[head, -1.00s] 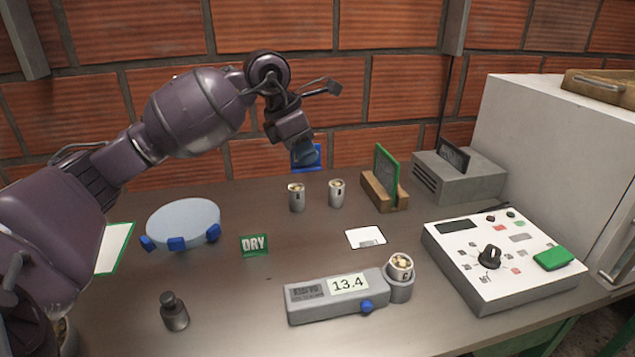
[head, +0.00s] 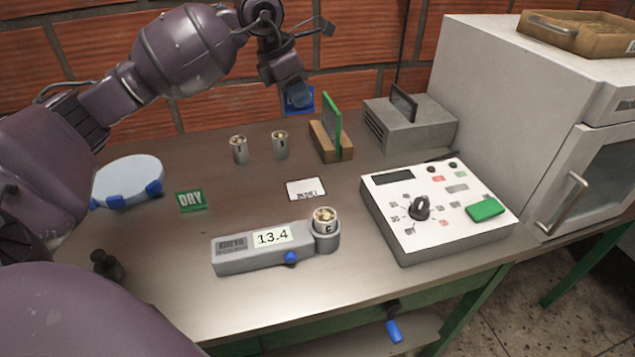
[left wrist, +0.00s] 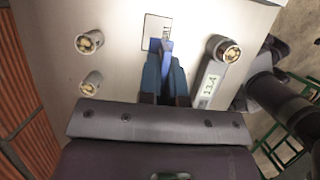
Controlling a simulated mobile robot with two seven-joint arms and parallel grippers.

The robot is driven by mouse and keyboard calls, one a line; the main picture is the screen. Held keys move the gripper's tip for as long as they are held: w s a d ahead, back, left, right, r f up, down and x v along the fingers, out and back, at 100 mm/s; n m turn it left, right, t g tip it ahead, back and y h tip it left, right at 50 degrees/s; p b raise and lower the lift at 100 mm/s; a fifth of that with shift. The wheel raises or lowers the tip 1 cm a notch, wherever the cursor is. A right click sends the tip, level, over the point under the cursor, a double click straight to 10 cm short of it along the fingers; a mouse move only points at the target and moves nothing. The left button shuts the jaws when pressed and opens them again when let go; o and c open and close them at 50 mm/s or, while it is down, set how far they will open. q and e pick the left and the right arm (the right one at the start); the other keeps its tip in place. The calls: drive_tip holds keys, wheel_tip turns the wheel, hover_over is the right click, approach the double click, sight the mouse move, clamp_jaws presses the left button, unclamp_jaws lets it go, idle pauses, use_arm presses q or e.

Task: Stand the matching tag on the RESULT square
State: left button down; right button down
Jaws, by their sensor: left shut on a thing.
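My left gripper (head: 298,98) is shut on a blue tag (head: 310,98) and holds it up at the back of the table, behind the RESULT square in the head view. The fingers cover most of its face and I cannot read it. In the left wrist view the tag (left wrist: 166,46) shows edge-on past the fingertips and overlaps the white RESULT square (left wrist: 152,24). The RESULT square (head: 306,189) lies bare on the table. A green-edged tag (head: 331,120) stands in a wooden block (head: 343,150). My right gripper does not show.
A grey meter (head: 235,258) reading 13.4 holds a cup marked C (head: 325,220) in front of the square. Two cups (head: 239,149) (head: 280,144) stand behind. A control panel (head: 440,230) and white oven (head: 500,90) are to the right. Table is clear around the square.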

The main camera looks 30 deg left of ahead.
use_arm(q)
drive_tip(key=shift+w+d+f, duration=0.1)
drive_tip(key=shift+w, duration=0.05)
wheel_tip(320, 180, down, 14)
drive_tip(key=shift+f+b, duration=0.2)
drive_tip(key=shift+b, duration=0.65)
drive_tip(key=shift+f, duration=0.7)
wheel_tip(320, 180, down, 4)
drive_tip(key=shift+f+b, duration=0.1)
drive_tip(key=shift+b, duration=0.3)
drive_tip(key=c, duration=1.3)
unclamp_jaws()
